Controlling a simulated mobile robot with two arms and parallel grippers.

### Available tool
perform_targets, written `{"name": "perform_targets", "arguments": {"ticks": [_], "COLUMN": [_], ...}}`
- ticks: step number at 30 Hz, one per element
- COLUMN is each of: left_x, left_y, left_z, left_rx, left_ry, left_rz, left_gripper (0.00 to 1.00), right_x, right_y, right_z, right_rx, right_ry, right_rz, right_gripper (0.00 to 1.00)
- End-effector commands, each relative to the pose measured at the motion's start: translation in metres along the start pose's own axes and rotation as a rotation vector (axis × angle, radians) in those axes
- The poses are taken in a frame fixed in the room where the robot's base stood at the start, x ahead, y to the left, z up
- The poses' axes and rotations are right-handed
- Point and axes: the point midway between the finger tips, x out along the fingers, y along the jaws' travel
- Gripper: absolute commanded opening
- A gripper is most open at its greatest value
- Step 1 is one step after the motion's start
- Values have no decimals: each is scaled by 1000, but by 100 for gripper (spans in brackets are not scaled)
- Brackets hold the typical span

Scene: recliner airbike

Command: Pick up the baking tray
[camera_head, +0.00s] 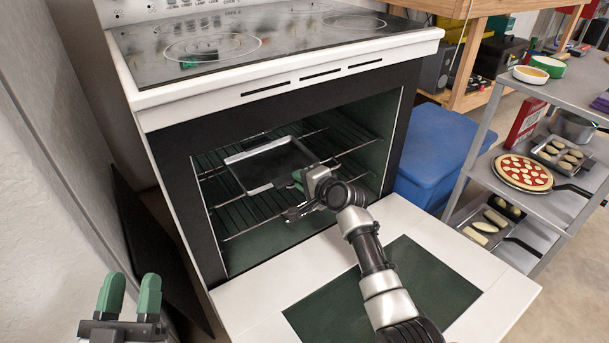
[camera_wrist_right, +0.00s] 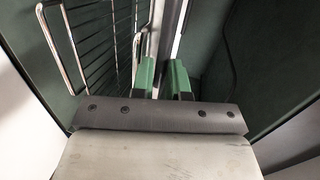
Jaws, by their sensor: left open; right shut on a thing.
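The baking tray (camera_head: 268,165) is a grey rectangular tray with a raised rim. It is on the upper wire rack inside the open oven. My right gripper (camera_head: 297,178) reaches into the oven and is shut on the tray's near right edge. In the right wrist view the green fingers (camera_wrist_right: 163,75) stand on either side of the tray's pale rim (camera_wrist_right: 172,40). I cannot tell whether the tray touches the rack. My left gripper (camera_head: 130,297) is open and empty at the bottom left, outside the oven.
The oven door (camera_head: 400,275) is folded down in front. Wire racks (camera_head: 345,140) fill the oven; rack bars also show in the wrist view (camera_wrist_right: 105,40). A metal shelf (camera_head: 505,185) with pizza and food trays stands right, beside a blue bin (camera_head: 435,150). A wall is close on the left.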

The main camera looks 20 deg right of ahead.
Motion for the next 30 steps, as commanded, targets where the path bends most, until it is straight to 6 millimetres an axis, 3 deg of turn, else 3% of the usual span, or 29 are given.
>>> {"name": "perform_targets", "arguments": {"ticks": [15, 16, 21, 30], "left_x": [-1, -1, -1, -1], "left_y": [-2, -2, -2, -2], "left_z": [11, 11, 11, 10], "left_rx": [3, 3, 3, 3], "left_ry": [-85, -85, -84, -84], "left_rz": [-4, -4, -4, -4], "left_gripper": [43, 43, 43, 43], "right_x": [1, 1, 1, 0], "right_y": [6, 6, 4, 1], "right_z": [3, 3, 3, 2], "right_rx": [-4, -4, -2, -1], "right_ry": [-1, -1, 0, 2], "right_rz": [13, 13, 9, 3], "right_gripper": [0, 18, 44, 45]}}
